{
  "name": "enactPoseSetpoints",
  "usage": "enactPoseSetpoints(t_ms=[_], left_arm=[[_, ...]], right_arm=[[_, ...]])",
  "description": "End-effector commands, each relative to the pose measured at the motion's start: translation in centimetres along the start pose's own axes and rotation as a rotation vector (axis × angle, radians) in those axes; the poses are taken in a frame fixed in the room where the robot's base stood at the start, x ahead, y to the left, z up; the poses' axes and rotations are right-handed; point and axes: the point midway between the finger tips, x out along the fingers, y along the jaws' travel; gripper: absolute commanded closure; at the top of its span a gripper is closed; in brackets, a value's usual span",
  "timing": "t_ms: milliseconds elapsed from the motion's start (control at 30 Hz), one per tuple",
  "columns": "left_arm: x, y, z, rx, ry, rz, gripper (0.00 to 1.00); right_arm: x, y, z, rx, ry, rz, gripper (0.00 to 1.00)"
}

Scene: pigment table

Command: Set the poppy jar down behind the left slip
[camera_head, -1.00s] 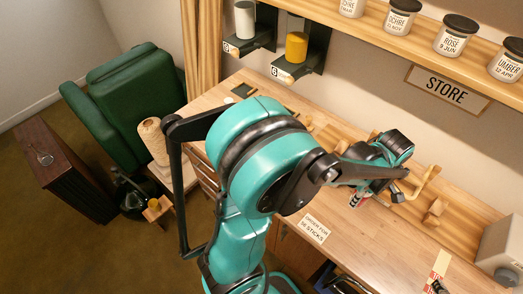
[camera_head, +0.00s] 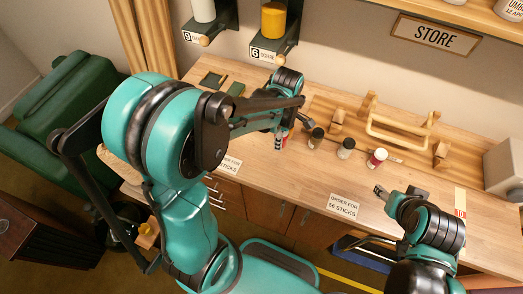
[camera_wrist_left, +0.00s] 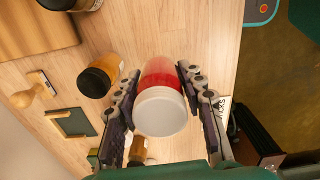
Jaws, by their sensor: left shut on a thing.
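My left gripper (camera_head: 281,136) is shut on a red jar with a white lid, the poppy jar (camera_head: 281,145), whose label I cannot read. In the left wrist view the jar (camera_wrist_left: 160,108) is between both fingers, its lid towards the camera. The left slip (camera_head: 230,164) lies near the table's front edge, partly covered by my left arm. The jar appears behind and to the right of it; whether it touches the table I cannot tell. In the wrist view the slip (camera_wrist_left: 223,106) is partly hidden by a finger. My right gripper (camera_head: 384,192) is over the front right; its opening is unclear.
A dark-lidded jar (camera_head: 315,139), a black-lidded jar (camera_head: 346,148) and another red jar with a white lid (camera_head: 377,158) stand right of my left gripper. A wooden rack (camera_head: 398,135) is behind them. The right slip (camera_head: 343,206) lies at the front. Green trays (camera_head: 212,80) lie at the back left.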

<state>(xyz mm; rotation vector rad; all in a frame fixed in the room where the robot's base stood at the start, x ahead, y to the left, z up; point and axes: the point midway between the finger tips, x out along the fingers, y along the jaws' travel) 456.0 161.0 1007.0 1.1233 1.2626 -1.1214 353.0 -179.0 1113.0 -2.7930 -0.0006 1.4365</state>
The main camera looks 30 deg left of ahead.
Motion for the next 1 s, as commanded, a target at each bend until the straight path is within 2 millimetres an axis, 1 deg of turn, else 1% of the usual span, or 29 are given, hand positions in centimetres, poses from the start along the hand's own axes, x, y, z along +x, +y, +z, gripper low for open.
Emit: enactPoseSetpoints(t_ms=[33, 100, 200, 300, 367, 467, 600, 667, 1000], left_arm=[[1.0, -0.4, -1.2, -0.006, 0.000, 0.000, 0.93], [1.8, -0.9, -2.6, -0.005, 0.000, 0.000, 0.93], [2.7, -1.4, -4.0, -0.004, 0.000, 0.000, 0.93], [3.1, -1.7, -4.8, -0.001, 0.000, 0.000, 0.93], [3.3, -1.8, -4.9, 0.000, 0.000, 0.000, 0.93], [4.1, -1.8, -5.0, 0.001, 0.000, 0.000, 0.93], [6.4, -1.8, -4.9, 0.001, 0.000, 0.000, 0.93], [7.1, -1.8, -4.9, 0.001, 0.000, 0.000, 0.93], [7.4, -1.8, -4.9, 0.001, 0.000, 0.000, 0.93]], right_arm=[[0.4, 0.0, 0.3, 0.000, 0.000, 0.000, 0.48], [0.6, 0.0, 0.5, 0.000, 0.000, 0.000, 0.48], [0.9, 0.0, 0.6, 0.000, 0.000, 0.000, 0.48], [1.0, 0.0, 0.7, 0.000, 0.000, 0.000, 0.48], [1.0, 0.0, 0.7, 0.000, 0.000, 0.000, 0.48], [1.3, 0.0, 0.9, 0.000, 0.000, 0.000, 0.48], [2.0, 0.0, 1.4, 0.000, 0.000, 0.000, 0.48], [2.2, 0.0, 1.6, 0.000, 0.000, 0.000, 0.48], [2.3, 0.0, 1.6, 0.000, 0.000, 0.000, 0.48]])
